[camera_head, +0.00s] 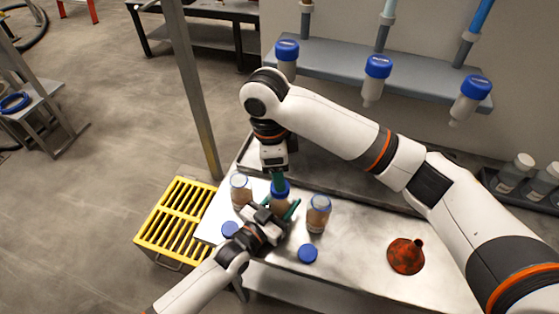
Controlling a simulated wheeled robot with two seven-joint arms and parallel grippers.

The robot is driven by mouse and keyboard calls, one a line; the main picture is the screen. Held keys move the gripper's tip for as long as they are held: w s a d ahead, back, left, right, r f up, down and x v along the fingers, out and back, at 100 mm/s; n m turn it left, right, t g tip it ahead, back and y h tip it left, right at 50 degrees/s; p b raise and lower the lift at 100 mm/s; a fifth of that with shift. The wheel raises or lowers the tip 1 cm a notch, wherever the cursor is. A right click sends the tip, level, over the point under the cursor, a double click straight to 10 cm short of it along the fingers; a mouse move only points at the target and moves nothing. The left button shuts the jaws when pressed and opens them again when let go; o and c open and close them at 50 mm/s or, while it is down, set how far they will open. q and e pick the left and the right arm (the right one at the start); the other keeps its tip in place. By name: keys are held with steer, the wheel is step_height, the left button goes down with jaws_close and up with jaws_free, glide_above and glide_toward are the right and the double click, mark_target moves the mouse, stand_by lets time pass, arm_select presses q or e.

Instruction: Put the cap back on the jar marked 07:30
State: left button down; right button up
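Three jars stand on the metal table: a left jar (240,194), a middle jar (279,203) and a right jar (318,215). Their markings are too small to read. A blue cap (284,190) is at the top of the middle jar; I cannot tell whether it is seated. My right gripper (278,184) points down from above with its green fingers on this cap. My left gripper (281,208) reaches in from the front, its green fingers on both sides of the middle jar, partly hiding it. Two more blue caps lie on the table, one at left (230,229) and one at right (308,253).
An orange-brown funnel (406,256) stands on the right part of the table (350,262). A yellow slatted crate (176,218) is on the floor at left. Blue-capped bottles (377,80) hang along a grey shelf behind. Grey bottles (513,172) stand at far right.

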steer(key=n, duration=0.7)
steer(key=shift+w+r, duration=0.1)
steer(key=shift+r, duration=0.2)
steer(key=n, duration=0.7)
steer(key=shift+r, duration=0.25)
steer(key=n, duration=0.7)
steer(key=shift+r+n+y, duration=0.2)
steer(key=shift+n+y, duration=0.1)
steer(key=n, duration=0.7)
steer(key=shift+r, duration=0.25)
steer(key=n, duration=0.4)
steer(key=shift+r+n, duration=0.15)
steer(key=shift+n, duration=0.15)
steer(key=n, duration=0.4)
steer(key=shift+d+r+n, duration=0.1)
steer(key=shift+n, duration=0.2)
steer(key=n, duration=0.4)
steer(key=shift+r, duration=0.15)
steer(key=n, duration=0.3)
steer(key=shift+d+r+n+y, duration=0.1)
steer(key=shift+n+y, duration=0.2)
